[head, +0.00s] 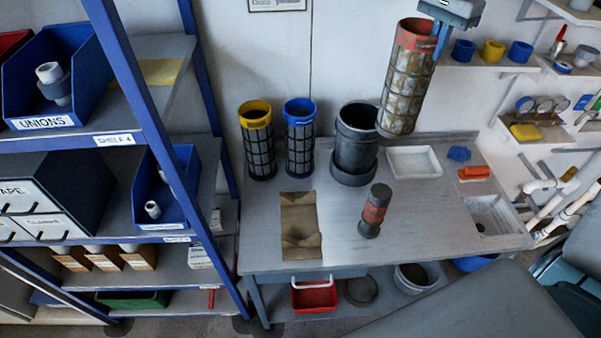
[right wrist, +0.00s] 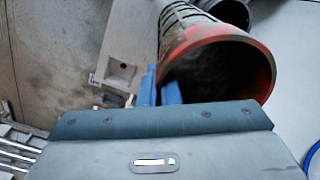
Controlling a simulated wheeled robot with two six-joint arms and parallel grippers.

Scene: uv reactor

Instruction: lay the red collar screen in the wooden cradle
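The red collar screen (head: 408,88) is a dirty mesh cylinder with a worn red band at its top. It hangs slightly tilted above the back of the bench, just right of the dark housing. My right gripper (head: 439,42) is shut on its collar rim from above. In the right wrist view the blue fingers (right wrist: 160,92) meet the rim of the red collar (right wrist: 262,70), and the screen's open end faces the camera. The wooden cradle (head: 300,222) is brown, with raised curved supports, and lies empty on the left front of the bench. My left gripper is not in view.
The yellow-collar screen (head: 257,140) and blue-collar screen (head: 300,138) stand behind the cradle. The dark open housing (head: 356,140) stands beside them. A small grey-red cylinder (head: 375,210) stands right of the cradle. A white tray (head: 414,162) lies at the back. Blue shelving stands left.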

